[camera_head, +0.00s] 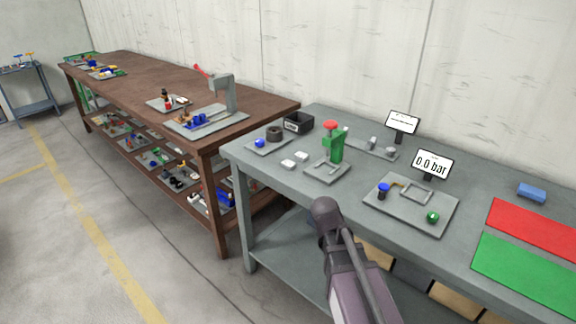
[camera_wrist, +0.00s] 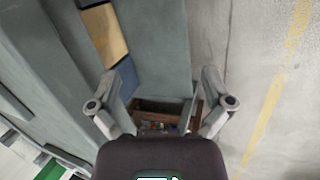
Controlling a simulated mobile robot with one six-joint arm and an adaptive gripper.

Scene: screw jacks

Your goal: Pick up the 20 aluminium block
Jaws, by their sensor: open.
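Two small pale blocks lie on the grey table near its front edge: one (camera_head: 288,163) left and nearer, the other (camera_head: 301,155) just behind it. Either could be the 20 aluminium block; no size marking is readable. Grey metal pieces (camera_head: 371,141) also stand on a plate further back. My gripper (camera_wrist: 165,90) is open and empty in the wrist view, its fingers apart over the floor and a lower shelf. No aluminium block can be made out there. In the head view my arm rises before the table's front edge; the fingers cannot be made out.
A green press with a red knob (camera_head: 333,143) stands right of the pale blocks. A black box (camera_head: 298,122) is behind them. A brown bench (camera_head: 140,80) adjoins left.

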